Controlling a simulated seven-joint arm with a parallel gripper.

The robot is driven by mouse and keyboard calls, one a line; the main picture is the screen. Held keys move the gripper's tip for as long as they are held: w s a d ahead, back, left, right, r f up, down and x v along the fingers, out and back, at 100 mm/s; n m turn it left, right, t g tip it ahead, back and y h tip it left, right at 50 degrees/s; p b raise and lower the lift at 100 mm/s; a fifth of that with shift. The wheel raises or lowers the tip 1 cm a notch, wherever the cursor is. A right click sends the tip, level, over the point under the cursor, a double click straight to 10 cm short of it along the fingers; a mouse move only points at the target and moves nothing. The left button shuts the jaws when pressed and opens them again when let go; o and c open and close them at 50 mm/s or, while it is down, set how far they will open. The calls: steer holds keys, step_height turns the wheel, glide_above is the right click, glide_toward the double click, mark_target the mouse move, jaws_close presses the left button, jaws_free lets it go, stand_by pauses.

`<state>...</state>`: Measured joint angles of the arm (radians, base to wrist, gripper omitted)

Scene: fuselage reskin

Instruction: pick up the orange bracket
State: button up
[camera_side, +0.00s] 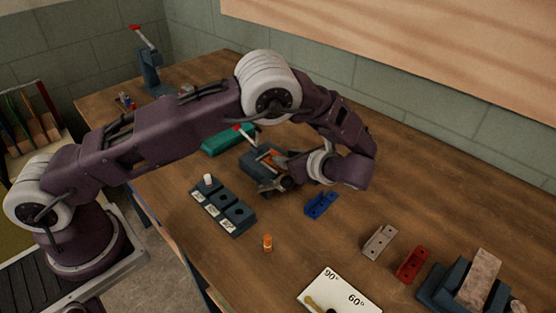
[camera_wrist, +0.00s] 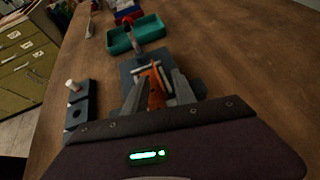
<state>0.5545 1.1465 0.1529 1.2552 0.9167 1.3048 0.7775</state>
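The orange bracket (camera_wrist: 156,92) sits on a dark blue-grey clamp fixture (camera_wrist: 128,68) in the wrist view. In the side view, part of the orange bracket (camera_side: 268,156) shows on the fixture (camera_side: 252,164), partly hidden by my gripper. My gripper (camera_side: 272,184) reaches in low at the fixture. In the wrist view its two fingers (camera_wrist: 158,82) stand apart, one on each side of the orange bracket. Gaps seem to show between the fingers and the bracket. Whether the fingers touch the fixture is unclear.
A teal tray (camera_wrist: 150,29) lies beyond the fixture. A dark three-socket block (camera_side: 224,211) with a white peg stands left. A small orange cylinder (camera_side: 267,243) stands in front. Blue (camera_side: 320,205), grey (camera_side: 380,242) and red (camera_side: 412,264) brackets lie right, near an angle card (camera_side: 338,293).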

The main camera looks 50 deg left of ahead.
jaws_close()
step_height(320, 180, up, 15)
steer(key=m+t+h, duration=0.2)
steer(key=m+t, duration=0.2)
steer(key=s+d+r+m+t+h, duration=0.2)
steer(key=s+m+t+h, duration=0.3)
steer(key=m, duration=0.3)
steer(key=shift+s+d+h, duration=0.15)
steer(key=shift+d+h, duration=0.55)
steer(key=shift+d, duration=0.05)
